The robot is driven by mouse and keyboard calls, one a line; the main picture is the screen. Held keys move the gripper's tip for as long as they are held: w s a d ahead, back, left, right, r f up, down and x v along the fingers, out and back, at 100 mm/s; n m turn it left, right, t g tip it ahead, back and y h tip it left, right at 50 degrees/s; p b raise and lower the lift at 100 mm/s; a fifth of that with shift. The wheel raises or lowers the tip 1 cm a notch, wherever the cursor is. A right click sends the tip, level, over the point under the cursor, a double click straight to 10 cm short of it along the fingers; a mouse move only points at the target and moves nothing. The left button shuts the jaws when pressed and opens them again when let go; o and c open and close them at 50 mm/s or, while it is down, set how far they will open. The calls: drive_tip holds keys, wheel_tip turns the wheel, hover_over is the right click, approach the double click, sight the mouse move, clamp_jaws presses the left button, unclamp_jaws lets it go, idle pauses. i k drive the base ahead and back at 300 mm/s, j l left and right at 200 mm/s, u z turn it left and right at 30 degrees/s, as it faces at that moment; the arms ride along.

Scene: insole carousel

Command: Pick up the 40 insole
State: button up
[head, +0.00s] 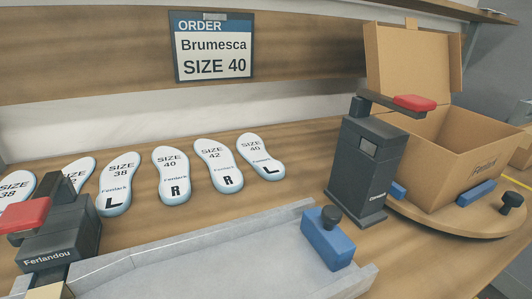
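Two insoles marked SIZE 40 lie in a row on the wooden table. One size 40 insole marked R (171,171) is in the middle of the row. The other size 40 insole, marked L (261,159), is at the row's right end. Both are white with a pale blue edge, lie flat and bear a small brand name. A size 42 insole marked R (219,168) lies between them. The order card (212,46) on the back board reads Brumesca, SIZE 40. My gripper is not in view.
Other insoles, including a size 38 L (119,182), lie left. A dark device with a red lever (60,248) hides some. A grey tray (170,262) with a blue block (328,243) runs in front. Right are another red-levered device (367,165) and an open carton (470,160) on a turntable (440,222).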

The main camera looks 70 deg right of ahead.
sight(252, 147)
drive_tip(key=z, duration=1.75)
